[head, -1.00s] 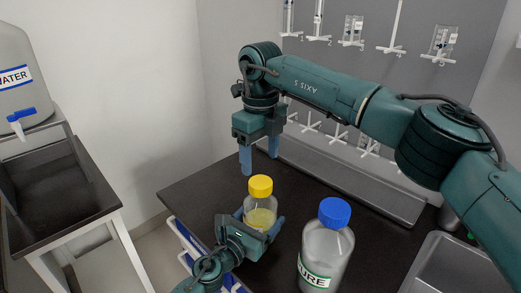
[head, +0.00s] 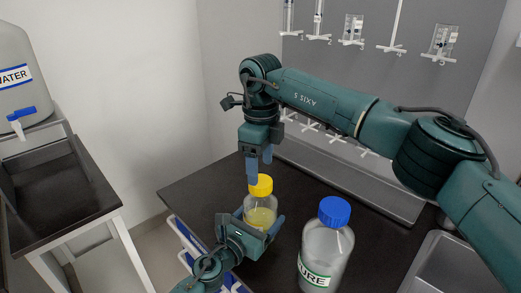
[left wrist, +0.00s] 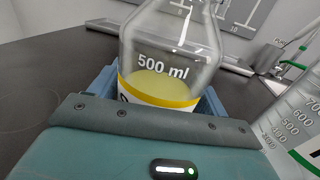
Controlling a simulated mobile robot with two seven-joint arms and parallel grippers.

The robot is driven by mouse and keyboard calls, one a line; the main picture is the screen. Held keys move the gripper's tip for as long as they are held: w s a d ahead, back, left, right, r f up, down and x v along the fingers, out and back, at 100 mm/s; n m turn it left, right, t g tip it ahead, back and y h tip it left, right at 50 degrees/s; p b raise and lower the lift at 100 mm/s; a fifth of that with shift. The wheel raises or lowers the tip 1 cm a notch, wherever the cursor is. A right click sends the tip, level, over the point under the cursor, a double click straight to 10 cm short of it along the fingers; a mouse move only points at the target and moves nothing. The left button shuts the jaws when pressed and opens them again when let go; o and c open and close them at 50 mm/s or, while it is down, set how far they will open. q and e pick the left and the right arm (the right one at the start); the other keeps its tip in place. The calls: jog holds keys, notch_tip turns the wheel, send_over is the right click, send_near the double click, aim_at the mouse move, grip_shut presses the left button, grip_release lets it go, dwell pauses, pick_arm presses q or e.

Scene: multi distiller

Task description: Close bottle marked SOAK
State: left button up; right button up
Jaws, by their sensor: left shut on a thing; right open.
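A clear bottle (head: 260,217) with a yellow cap (head: 260,186) and yellowish contents stands on the dark bench. My left gripper (head: 262,226) is shut around its lower body. In the left wrist view the bottle (left wrist: 170,60) reads "500 ml" above a yellow-edged label, whose wording is mostly hidden by the gripper. My right gripper (head: 260,168) is open, pointing down, with its fingers at the height of the cap's top. One finger overlaps the cap's left edge in the head view; I cannot tell whether they touch. The cap sits on the bottle's neck.
A larger bottle (head: 326,250) with a blue cap, its label ending in "URE", stands right of my left gripper. A metal sink (head: 445,268) is at the right. A water container (head: 25,75) stands far left.

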aim_at(261, 181)
jog(key=shift+f, duration=2.3)
jog(key=c, duration=1)
jog(key=o, duration=1.2)
jog(key=shift+c, duration=0.2)
jog(key=shift+r, duration=0.1)
notch_tip(261, 181, up, 12)
